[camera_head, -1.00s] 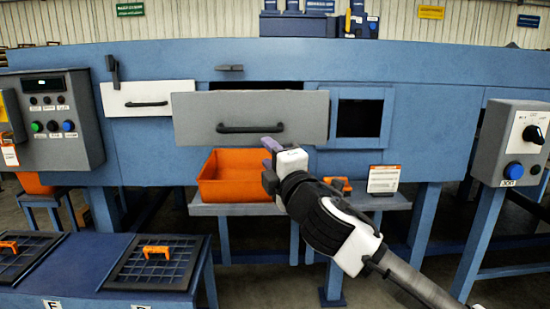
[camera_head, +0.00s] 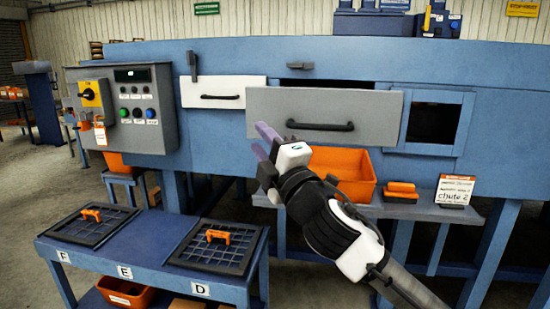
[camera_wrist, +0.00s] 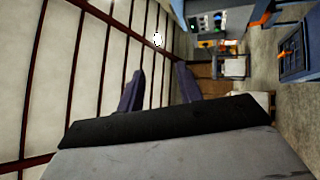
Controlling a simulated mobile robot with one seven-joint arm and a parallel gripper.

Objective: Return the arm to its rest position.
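My gripper (camera_head: 262,141) is at the middle of the head view, in front of the blue machine (camera_head: 220,60). Its two purple fingers point up and to the left, and nothing is held. My arm is stretched out from the lower right and covers part of the orange bin (camera_head: 345,166). The gripper looks clear of the grey drawer (camera_head: 370,112) behind it.
A blue table with two grid lids (camera_head: 205,253) stands at the lower left. A grey control box (camera_head: 165,140) with a yellow switch is on the machine's left. An orange-handled item (camera_head: 402,190) and a chute 2 sign (camera_head: 454,190) sit on the shelf. Open floor lies far left.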

